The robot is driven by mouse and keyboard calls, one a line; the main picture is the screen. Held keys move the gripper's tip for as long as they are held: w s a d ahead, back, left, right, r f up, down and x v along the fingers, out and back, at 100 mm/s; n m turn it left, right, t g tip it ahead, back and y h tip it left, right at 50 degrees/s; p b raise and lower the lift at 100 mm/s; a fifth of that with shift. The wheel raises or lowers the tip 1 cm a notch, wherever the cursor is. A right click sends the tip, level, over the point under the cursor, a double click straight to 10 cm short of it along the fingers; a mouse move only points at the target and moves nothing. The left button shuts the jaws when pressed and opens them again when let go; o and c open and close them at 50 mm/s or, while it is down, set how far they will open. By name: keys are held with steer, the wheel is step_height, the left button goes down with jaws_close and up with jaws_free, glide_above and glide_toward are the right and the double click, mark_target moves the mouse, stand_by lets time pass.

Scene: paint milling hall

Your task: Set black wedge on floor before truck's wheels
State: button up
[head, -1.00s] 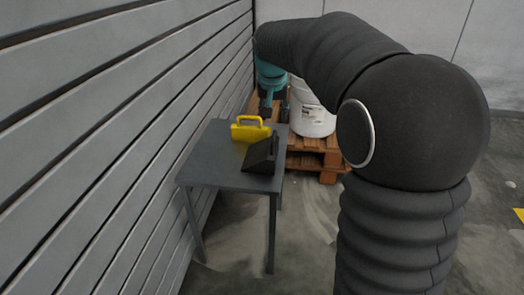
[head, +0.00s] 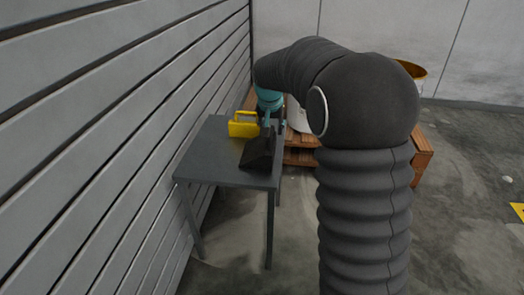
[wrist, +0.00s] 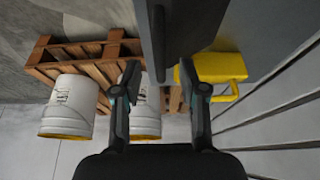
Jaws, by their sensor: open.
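The black wedge (head: 258,153) lies on the near right part of a small grey table (head: 208,168). In the wrist view the dark wedge (wrist: 188,28) stands out ahead of the fingers. My gripper (head: 271,122) is at the wedge's far side, close above it; the exact gap is hard to tell. In the wrist view my gripper (wrist: 165,88) is open, its two fingers apart with nothing held between them. My arm hides part of the scene in the head view. No truck or wheels are in view.
A yellow case with a handle (head: 243,124) stands beside the wedge; it also shows in the wrist view (wrist: 218,68). White buckets (wrist: 68,105) stand by a wooden pallet (wrist: 80,55) behind the table. A slatted wall (head: 110,130) borders the left.

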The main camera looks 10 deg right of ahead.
mark_target(272, 131)
steer(key=x, duration=0.3)
steer(key=shift+w+f, duration=0.1)
steer(key=shift+w, duration=0.1)
jaws_close()
